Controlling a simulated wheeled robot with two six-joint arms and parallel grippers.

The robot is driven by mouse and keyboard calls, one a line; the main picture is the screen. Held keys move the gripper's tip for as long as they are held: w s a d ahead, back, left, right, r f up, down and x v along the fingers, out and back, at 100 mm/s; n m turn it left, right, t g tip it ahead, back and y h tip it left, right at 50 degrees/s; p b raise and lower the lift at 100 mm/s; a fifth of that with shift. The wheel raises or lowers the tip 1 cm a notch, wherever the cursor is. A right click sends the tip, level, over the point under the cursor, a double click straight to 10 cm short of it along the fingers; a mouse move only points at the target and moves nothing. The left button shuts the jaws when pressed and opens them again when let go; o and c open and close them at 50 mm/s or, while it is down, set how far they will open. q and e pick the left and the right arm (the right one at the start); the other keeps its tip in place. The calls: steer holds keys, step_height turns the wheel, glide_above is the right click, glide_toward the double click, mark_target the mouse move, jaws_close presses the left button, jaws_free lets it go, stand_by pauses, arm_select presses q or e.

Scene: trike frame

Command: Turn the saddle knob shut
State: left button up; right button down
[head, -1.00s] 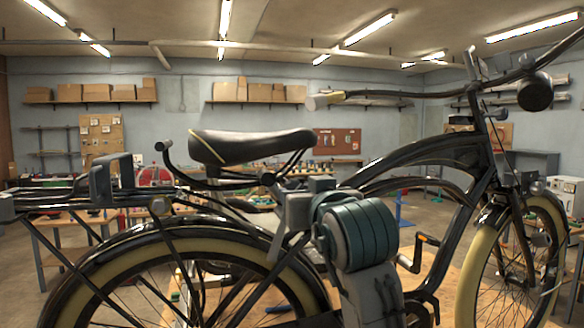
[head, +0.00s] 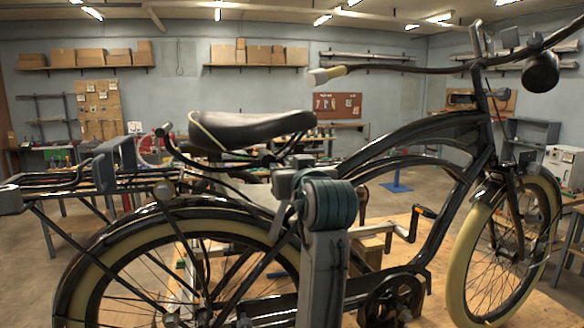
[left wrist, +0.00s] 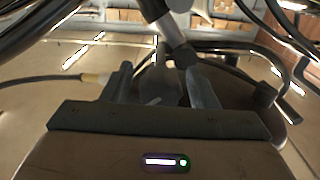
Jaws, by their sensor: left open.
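The black bicycle saddle (head: 250,130) is left of centre in the head view, on the dark trike frame (head: 425,140). My left gripper (head: 284,183) is below the saddle's nose, mostly hidden behind its own teal-banded arm joint. In the left wrist view my left gripper (left wrist: 158,88) is open, its two grey fingers apart. A dark tube with a collar (left wrist: 185,55) crosses just beyond the fingers. A grey tapered shape (left wrist: 157,75) shows between them; I cannot tell whether it is the saddle knob or whether a finger touches it. My right gripper is not in view.
The rear rack (head: 75,178) and rear wheel (head: 75,275) are at left, the front wheel (head: 462,275) at right. The handlebar (head: 420,69) crosses the upper right. A wooden platform (head: 400,225) is below the frame. Shelves line the back wall.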

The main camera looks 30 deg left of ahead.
arm_select(q)
steer(key=c, duration=1)
steer(key=shift+o, duration=0.2)
steer(key=n+b, duration=0.2)
steer(key=shift+f+b, duration=0.2)
steer(key=shift+b, duration=0.15)
steer(key=n+b, duration=0.3)
steer(key=shift+r+n+b, duration=0.15)
steer(key=shift+n+b, duration=1.7)
steer(key=shift+n, duration=0.15)
